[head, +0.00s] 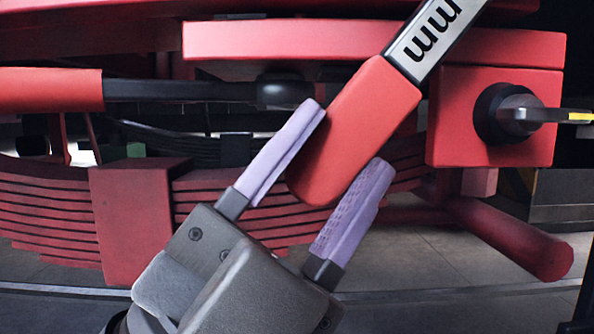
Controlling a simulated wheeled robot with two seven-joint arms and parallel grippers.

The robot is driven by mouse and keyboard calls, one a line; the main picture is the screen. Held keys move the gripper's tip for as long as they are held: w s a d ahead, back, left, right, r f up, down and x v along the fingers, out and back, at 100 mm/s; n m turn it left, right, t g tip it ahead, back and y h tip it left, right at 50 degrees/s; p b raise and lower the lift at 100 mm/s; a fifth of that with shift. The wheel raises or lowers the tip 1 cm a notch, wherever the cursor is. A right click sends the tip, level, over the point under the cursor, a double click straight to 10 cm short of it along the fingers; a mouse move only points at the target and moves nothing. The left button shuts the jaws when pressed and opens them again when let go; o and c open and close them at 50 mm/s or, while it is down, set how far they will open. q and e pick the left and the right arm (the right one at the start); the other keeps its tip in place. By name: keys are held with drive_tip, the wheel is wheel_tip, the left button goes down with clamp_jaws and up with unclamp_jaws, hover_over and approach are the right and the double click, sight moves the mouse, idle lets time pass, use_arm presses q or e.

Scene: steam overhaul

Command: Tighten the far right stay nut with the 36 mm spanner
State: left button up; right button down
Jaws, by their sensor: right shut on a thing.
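My right gripper (345,140) comes up from the bottom of the head view. Its two lilac fingers are shut on the red handle (365,115) of a spanner, one on each side. The handle slants up to the right into a silver shank (430,38) with black "mm" lettering; the size number and the jaw are out of view. No stay nut can be made out for certain. At the right, a dark round fitting (492,112) sits on a red block (460,150). My left gripper is not in view.
A red leaf spring (45,205) with a red buckle (130,215) lies behind the gripper. A dark rod (180,91) with a red sleeve (45,90) runs in from the left. A red beam (280,40) crosses above. A thick red bar (515,240) slants down at the right. Grey floor shows below.

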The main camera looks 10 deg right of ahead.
drive_tip(key=shift+s+a, duration=0.15)
drive_tip(key=shift+s, duration=0.5)
drive_tip(key=shift+s+a, duration=0.15)
drive_tip(key=shift+s, duration=0.5)
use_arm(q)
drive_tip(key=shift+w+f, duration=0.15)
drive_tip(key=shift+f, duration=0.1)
use_arm(e)
drive_tip(key=shift+s+a, duration=0.15)
drive_tip(key=shift+s, duration=0.45)
drive_tip(key=shift+s+a, duration=0.15)
drive_tip(key=shift+s, duration=0.45)
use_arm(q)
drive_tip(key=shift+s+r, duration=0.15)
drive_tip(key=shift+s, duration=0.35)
